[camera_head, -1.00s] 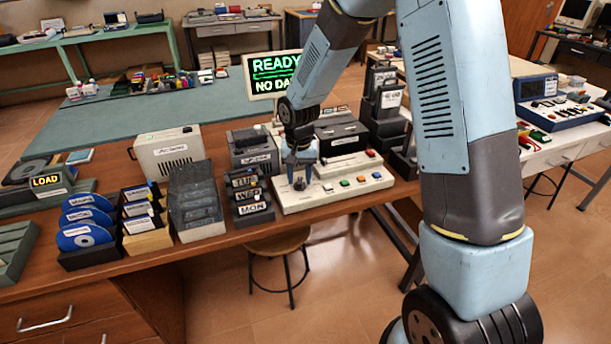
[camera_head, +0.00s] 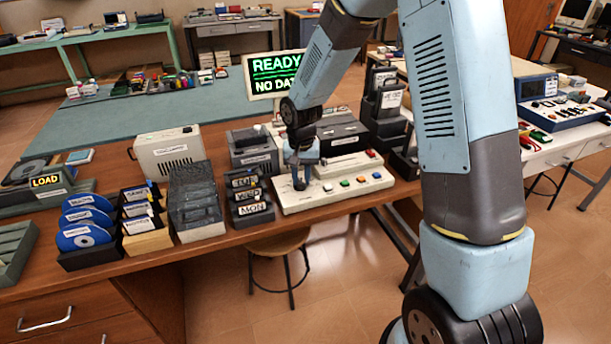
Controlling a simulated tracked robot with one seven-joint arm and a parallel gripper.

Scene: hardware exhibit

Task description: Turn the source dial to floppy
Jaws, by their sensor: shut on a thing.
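The cream control panel (camera_head: 335,201) lies on the wooden bench, with several coloured buttons along its front and right side. My gripper (camera_head: 299,184) points down at the left part of this panel and is shut on the source dial, which the fingers hide almost wholly. The dial's markings and its pointer cannot be read. The screen (camera_head: 272,75) behind the panel shows green text, "READY" and "NO DA...", partly covered by my arm.
Labelled cartridges (camera_head: 248,196) stand just left of the panel. A dark drive box (camera_head: 342,134) stands behind it, and black upright holders (camera_head: 385,105) stand at its right. Disc racks (camera_head: 88,228) and a cream case (camera_head: 170,151) fill the bench's left. A stool (camera_head: 280,243) stands below.

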